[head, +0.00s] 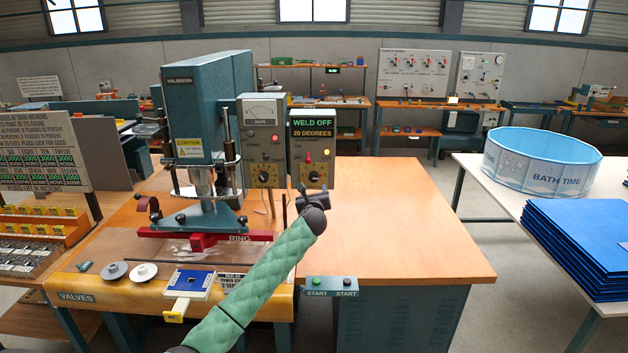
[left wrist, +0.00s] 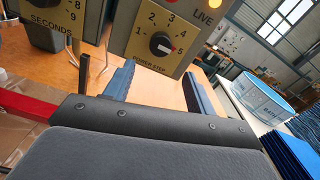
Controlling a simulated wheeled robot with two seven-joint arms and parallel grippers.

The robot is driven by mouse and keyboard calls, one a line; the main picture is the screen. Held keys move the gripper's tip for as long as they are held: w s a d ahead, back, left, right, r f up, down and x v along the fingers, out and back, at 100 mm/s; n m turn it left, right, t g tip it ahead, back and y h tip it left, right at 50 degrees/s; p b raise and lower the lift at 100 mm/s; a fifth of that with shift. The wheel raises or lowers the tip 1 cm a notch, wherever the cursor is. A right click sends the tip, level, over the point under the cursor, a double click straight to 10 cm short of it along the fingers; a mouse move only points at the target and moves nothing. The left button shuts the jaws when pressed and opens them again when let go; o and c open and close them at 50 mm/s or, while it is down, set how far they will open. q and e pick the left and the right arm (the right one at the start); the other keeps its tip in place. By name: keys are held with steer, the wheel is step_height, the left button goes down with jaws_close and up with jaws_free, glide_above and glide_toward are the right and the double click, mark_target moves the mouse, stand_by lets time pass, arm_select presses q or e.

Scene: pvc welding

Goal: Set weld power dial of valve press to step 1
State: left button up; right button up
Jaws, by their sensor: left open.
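The valve press (head: 208,110) stands on the wooden bench at left. Its right control box (head: 316,148) has a display reading "WELD OFF" and "20 DEGREES". The weld power dial (left wrist: 162,44), a black knob on a yellow "POWER STEP" plate, shows close up in the left wrist view. Its red-and-white mark points right and slightly down, towards the 5. In the head view the dial (head: 315,176) is low on the box. My left gripper (head: 313,190) is just below and in front of it. Its fingers (left wrist: 158,82) are open and empty, apart from the dial.
A second box with a gauge and "SECONDS" dial (head: 264,177) is directly left. The red ring fixture (head: 200,240) lies under the press. A START button box (head: 332,288) is on the bench's front edge. The bench right of the gripper (head: 400,215) is clear.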

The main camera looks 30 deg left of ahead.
mark_target(314, 178)
arm_select(q)
steer(key=p+x, duration=0.1)
steer(key=x, duration=0.3)
steer(key=r+p+x, duration=0.1)
steer(key=x, duration=0.1)
steer(key=shift+w+a+r+p, duration=0.1)
steer(key=shift+w+a+p, duration=0.2)
steer(key=shift+a, duration=0.05)
steer(key=shift+w+a, duration=0.45)
steer(key=shift+w, duration=0.15)
arm_select(e)
steer(key=s+d+f, duration=0.1)
steer(key=s+f, duration=0.1)
steer(key=s, duration=0.5)
steer(key=shift+g, duration=0.3)
steer(key=shift+d, duration=0.15)
arm_select(q)
steer(key=c, duration=1)
